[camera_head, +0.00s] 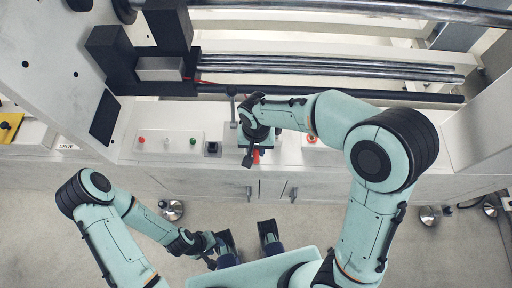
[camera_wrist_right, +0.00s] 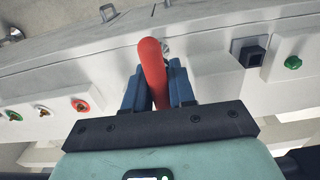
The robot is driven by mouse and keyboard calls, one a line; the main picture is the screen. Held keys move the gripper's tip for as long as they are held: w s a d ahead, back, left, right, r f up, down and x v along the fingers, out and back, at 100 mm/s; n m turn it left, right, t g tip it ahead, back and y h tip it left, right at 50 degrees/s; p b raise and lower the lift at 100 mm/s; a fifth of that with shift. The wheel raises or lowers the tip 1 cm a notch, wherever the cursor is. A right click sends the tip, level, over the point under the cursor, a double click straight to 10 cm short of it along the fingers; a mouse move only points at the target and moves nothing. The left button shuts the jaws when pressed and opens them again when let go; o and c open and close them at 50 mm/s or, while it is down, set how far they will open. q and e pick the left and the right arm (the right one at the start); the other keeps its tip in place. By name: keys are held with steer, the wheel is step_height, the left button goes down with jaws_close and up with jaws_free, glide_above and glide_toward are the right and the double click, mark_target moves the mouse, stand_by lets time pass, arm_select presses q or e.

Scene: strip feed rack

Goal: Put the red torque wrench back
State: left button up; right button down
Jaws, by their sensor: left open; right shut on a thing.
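The red torque wrench shows as a red rounded handle (camera_wrist_right: 152,72) in the right wrist view, between the blue fingers of my right gripper (camera_wrist_right: 159,84). My right gripper is shut on it. In the head view a small red part of the wrench (camera_head: 256,157) shows below my right gripper (camera_head: 253,150), at the front edge of the white machine panel. The rest of the wrench is hidden by the gripper and wrist. My left gripper (camera_head: 208,246) is open, low over the floor in front of the machine, apart from the wrench.
A black square socket (camera_head: 212,148) sits on the white panel left of my right gripper; it also shows in the right wrist view (camera_wrist_right: 252,57). A green button (camera_head: 193,141) is beside it. Metal rods (camera_head: 330,68) run behind. Cabinet doors with handles (camera_head: 293,194) are below.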

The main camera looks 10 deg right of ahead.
steer(key=shift+f, duration=0.1)
steer(key=c, duration=0.9)
jaws_free()
steer(key=shift+c, duration=0.2)
steer(key=shift+r, duration=0.3)
step_height(320, 180, up, 12)
steer(key=p, duration=0.2)
steer(key=shift+f, duration=0.15)
